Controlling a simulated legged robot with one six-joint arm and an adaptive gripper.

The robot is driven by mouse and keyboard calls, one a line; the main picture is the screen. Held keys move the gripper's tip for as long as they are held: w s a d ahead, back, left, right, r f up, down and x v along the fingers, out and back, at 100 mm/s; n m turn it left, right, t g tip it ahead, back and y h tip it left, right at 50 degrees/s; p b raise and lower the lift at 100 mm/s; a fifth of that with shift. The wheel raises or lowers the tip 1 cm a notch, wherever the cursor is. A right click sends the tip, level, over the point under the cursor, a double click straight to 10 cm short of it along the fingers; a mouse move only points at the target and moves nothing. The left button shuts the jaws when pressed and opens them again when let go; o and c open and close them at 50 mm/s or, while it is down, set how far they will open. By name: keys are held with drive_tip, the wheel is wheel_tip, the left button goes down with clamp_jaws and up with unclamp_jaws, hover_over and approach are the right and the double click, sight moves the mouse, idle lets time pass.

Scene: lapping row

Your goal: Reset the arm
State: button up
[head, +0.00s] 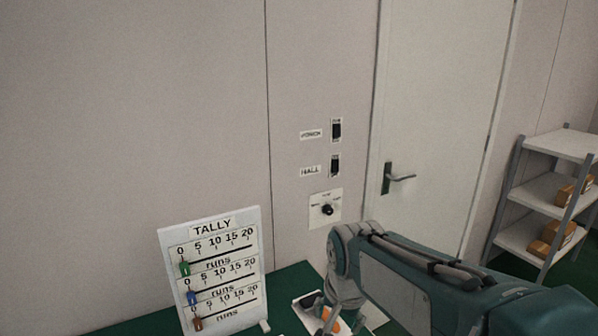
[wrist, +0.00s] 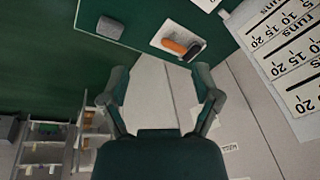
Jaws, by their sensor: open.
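My arm (head: 425,290) reaches in from the lower right in the head view and bends down near the green table. My gripper (wrist: 162,80) shows in the wrist view with its two fingers spread apart and nothing between them. In the head view the gripper is mostly hidden by the arm and the picture's lower edge. A white tray (wrist: 166,33) with an orange and black object (wrist: 180,46) lies on the green table beyond the fingertips, apart from them. In the head view, part of the orange object (head: 331,318) shows beside the arm.
A white tally board (head: 215,232) with coloured sliders stands left of the arm. A dark grey block (wrist: 110,27) lies on the table. The wall behind has two black switches (head: 336,130) and a dial (head: 327,209). A door (head: 435,110) and shelf (head: 548,190) are at right.

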drive_tip(key=s+d+r+n+t, duration=0.1)
drive_tip(key=s+d+n, duration=0.1)
drive_tip(key=s+d, duration=0.2)
drive_tip(key=s+d+n+t, duration=0.1)
drive_tip(key=s+d+n, duration=0.2)
drive_tip(key=s, duration=0.7)
drive_tip(key=shift+s+d+r+t+h, duration=0.3)
drive_tip(key=shift+d+r+t, duration=0.1)
drive_tip(key=shift+d, duration=0.4)
